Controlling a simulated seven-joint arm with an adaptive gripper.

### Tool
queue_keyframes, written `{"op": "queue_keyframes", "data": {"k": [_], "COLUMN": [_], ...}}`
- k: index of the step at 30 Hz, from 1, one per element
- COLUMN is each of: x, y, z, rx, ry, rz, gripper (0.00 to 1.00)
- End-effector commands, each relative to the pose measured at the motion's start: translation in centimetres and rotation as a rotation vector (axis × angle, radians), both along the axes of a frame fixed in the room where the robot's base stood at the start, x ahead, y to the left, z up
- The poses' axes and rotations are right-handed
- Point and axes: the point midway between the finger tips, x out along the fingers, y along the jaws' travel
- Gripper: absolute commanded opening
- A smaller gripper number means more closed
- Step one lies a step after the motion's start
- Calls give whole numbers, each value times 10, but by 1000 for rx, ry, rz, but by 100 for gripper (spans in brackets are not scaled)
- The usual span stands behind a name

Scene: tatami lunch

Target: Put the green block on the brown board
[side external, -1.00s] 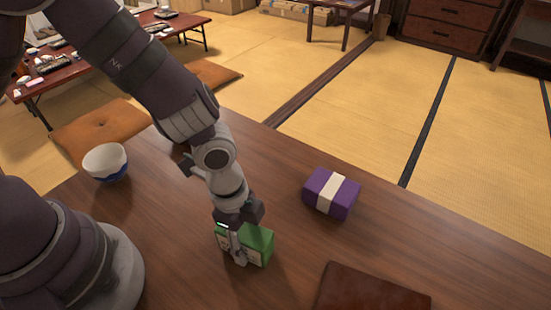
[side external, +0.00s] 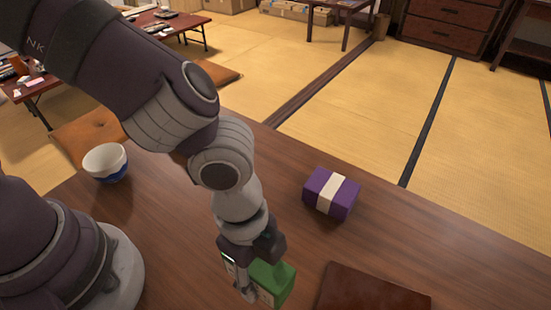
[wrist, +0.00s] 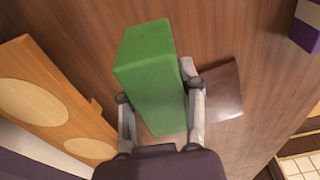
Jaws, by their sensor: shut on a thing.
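The green block (side external: 277,283) is between the fingers of my gripper (side external: 262,274), which is shut on it. In the side external view the block looks raised off the table, partly covered by the fingers. In the wrist view the green block (wrist: 155,72) stretches away from my gripper (wrist: 160,108), a finger on each side. The brown board (side external: 372,292) lies flat to the right of the block, cut off by the lower picture edge. The brown board (wrist: 225,92) also shows in the wrist view, just right of the right finger and partly hidden by it.
A purple box with a pale band (side external: 331,193) stands on the table behind the board. A white and blue bowl (side external: 105,162) stands at the left. A light wooden object with pale ovals (wrist: 45,95) shows left in the wrist view. Table between box and board is clear.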

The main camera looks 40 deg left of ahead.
Motion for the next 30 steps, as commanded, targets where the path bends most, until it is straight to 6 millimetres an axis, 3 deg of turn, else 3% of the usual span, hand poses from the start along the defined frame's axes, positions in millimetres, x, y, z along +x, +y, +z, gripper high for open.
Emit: {"op": "queue_keyframes", "data": {"k": [6, 12, 17, 24, 30], "x": [31, 51, 58, 59, 59], "y": [-44, -72, -81, -82, -82], "z": [-6, -9, -10, -45, -45], "rx": [2, 2, 2, 3, 1], "ry": [2, 2, 1, 1, 0], "rz": [0, 0, 1, 2, 1], "gripper": [2, 2, 2, 2, 2]}}
